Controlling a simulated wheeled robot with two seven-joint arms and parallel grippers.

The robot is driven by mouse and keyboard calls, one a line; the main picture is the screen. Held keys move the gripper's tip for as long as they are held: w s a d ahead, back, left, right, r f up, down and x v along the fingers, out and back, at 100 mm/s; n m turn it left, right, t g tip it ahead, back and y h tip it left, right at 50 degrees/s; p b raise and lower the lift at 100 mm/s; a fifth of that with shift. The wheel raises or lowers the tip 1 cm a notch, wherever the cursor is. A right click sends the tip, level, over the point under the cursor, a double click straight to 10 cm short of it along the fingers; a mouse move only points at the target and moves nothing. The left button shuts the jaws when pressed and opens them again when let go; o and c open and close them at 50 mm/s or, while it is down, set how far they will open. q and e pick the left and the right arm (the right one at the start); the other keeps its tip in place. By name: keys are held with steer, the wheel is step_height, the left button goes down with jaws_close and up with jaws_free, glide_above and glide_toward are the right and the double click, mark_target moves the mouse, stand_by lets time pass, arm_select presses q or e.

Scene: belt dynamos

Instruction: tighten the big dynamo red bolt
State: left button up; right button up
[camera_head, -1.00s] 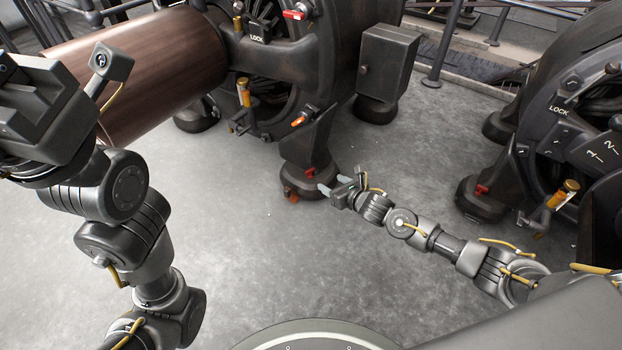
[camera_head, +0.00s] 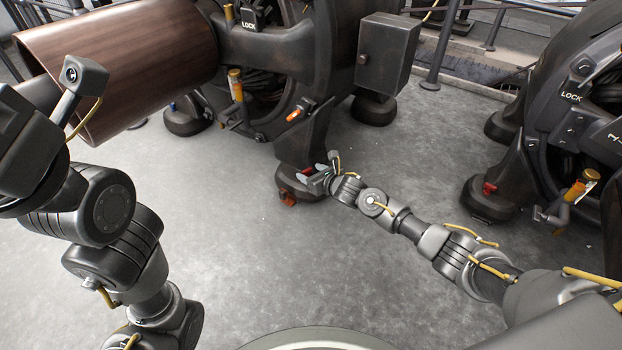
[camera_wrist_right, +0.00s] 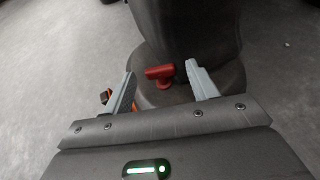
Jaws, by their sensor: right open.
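The big dynamo (camera_head: 300,95) stands on the floor on a round dark foot. A red T-shaped bolt (camera_wrist_right: 160,73) sits at that foot. It also shows, partly covered by the fingers, in the head view (camera_head: 307,171). My right gripper (camera_head: 314,178) is open and reaches toward the bolt from the right. In the right wrist view its two grey fingers (camera_wrist_right: 164,84) stand apart, with the red bolt between and just beyond their tips. No contact is visible. My left arm is at the left edge; its fingers do not show.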

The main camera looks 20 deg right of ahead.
steer(key=shift+w+a, duration=0.1)
steer(key=shift+w, duration=0.2)
